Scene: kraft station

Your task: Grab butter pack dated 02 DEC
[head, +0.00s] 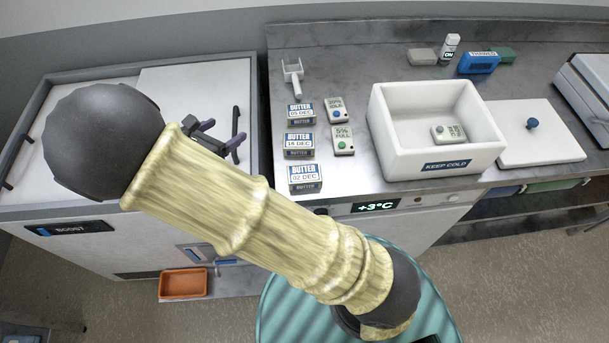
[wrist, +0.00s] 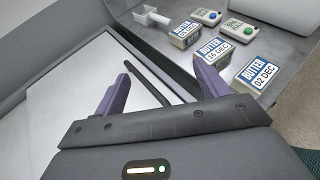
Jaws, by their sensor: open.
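The butter pack dated 02 DEC (head: 305,179) is the nearest of three butter packs, at the front edge of the steel counter. In the wrist view it is at the right (wrist: 258,77). My arm hides part of the unit.
Two small grey packs (head: 336,110) (head: 343,140) lie right of the butter. A white KEEP COLD box (head: 435,165) holds another grey pack (head: 448,133); its lid (head: 545,148) lies beside it. A white scoop (head: 292,72) lies behind the butter. A dark handle (head: 236,130) is close to my gripper.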

